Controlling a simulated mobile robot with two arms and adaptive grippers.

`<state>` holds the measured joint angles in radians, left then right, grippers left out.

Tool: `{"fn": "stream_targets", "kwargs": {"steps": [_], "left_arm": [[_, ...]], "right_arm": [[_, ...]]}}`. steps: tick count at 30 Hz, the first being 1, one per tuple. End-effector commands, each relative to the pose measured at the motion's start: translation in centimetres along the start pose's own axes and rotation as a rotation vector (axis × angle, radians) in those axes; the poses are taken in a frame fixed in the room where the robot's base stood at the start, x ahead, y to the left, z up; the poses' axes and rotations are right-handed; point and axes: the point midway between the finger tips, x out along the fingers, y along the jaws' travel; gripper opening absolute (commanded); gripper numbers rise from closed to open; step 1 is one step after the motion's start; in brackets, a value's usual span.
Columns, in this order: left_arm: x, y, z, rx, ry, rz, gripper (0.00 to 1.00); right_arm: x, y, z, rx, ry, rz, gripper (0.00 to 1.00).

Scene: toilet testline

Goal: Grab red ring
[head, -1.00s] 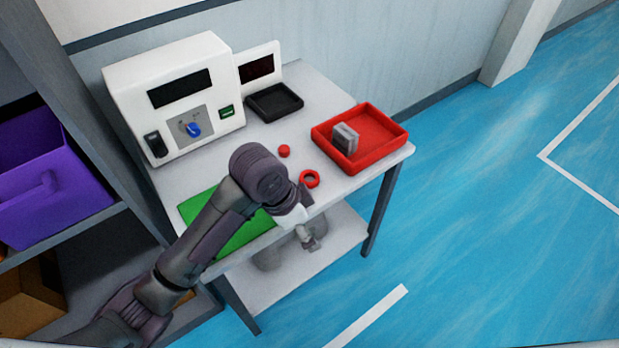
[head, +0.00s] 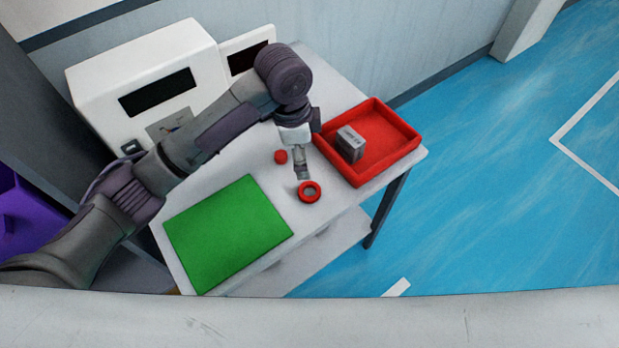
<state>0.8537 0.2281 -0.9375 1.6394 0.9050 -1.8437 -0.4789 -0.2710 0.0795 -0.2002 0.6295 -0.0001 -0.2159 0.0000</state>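The red ring (head: 309,191) lies flat on the white table near its front edge, in the head view. My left gripper (head: 303,176) is just behind the ring, pointing down over the table, with its tips close to the ring's far rim. I cannot tell whether it touches the ring. The fingers are small and seen edge-on, so their opening is unclear. My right gripper is not in view.
A small red cap-like piece (head: 281,157) lies behind and left of the ring. A red tray (head: 404,158) holding a grey box (head: 350,143) stands to the right. A green mat (head: 226,232) lies at left; a white machine (head: 150,80) stands behind.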

Motion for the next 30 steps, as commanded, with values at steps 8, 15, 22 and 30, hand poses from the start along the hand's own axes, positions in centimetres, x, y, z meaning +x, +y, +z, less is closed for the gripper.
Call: {"fn": "stream_targets", "kwargs": {"steps": [8,15,22,30], "left_arm": [[5.4,0.1,0.0,-0.002,0.0,0.004,0.86],[7.2,0.2,0.0,-0.001,0.001,0.001,0.86],[10.5,0.8,0.2,-0.002,0.001,0.003,0.86],[12.1,0.6,0.2,0.0,0.001,-0.002,0.86]], "right_arm": [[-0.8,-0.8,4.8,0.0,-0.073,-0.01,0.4],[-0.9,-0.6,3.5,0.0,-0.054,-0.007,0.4],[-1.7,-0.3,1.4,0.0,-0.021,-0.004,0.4],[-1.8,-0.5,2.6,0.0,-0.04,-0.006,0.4]]}}
